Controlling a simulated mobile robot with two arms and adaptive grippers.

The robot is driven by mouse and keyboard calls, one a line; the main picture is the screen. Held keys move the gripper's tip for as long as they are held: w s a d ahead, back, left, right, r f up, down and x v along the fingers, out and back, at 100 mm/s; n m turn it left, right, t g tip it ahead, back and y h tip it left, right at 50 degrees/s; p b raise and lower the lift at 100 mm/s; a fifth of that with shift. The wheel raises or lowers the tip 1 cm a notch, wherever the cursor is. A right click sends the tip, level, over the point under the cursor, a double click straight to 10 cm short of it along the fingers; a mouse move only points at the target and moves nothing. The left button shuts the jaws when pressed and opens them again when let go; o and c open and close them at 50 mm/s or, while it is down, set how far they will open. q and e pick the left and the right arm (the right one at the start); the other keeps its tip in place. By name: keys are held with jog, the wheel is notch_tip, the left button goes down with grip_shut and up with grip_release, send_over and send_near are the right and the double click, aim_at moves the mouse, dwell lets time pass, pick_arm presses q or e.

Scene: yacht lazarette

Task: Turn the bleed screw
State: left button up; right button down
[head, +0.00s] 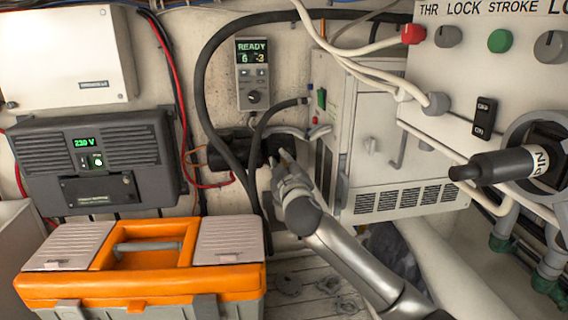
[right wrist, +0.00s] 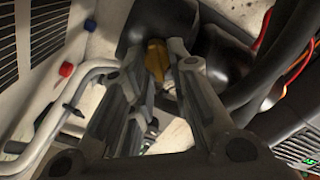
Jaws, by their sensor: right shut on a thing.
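The bleed screw (right wrist: 156,58) is a small brass-coloured piece on a dark housing in the right wrist view. My right gripper (right wrist: 168,62) is shut on it, with one finger on each side. In the head view my right gripper (head: 280,164) reaches up to the dark pump-like housing (head: 240,150) on the back wall, below the READY display. There the screw is hidden behind the gripper and cannot be made out. My left gripper is not in view.
Thick black hoses (head: 201,85) loop round the housing. A white cabinet (head: 375,130) stands close on the right. An orange toolbox (head: 120,280) is at lower left, below a dark 230 V unit (head: 95,160). A control panel (head: 480,75) with knobs is at upper right.

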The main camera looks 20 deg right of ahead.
jog(key=n, duration=0.3)
jog(key=shift+a+f+n, duration=0.15)
jog(key=shift+f+n, duration=0.05)
jog(key=shift+n, duration=0.2)
jog(key=n, duration=0.3)
jog(key=shift+f+n, duration=0.15)
jog(key=shift+n, duration=0.15)
jog(key=n, duration=0.6)
jog(key=f+n, duration=0.1)
jog(key=n, duration=0.6)
jog(key=d+f+n, duration=0.1)
jog(key=n, duration=0.6)
jog(key=shift+s, duration=0.1)
jog(key=shift+n, duration=0.4)
jog(key=c, duration=1.6)
grip_release()
jog(key=shift+r, duration=0.1)
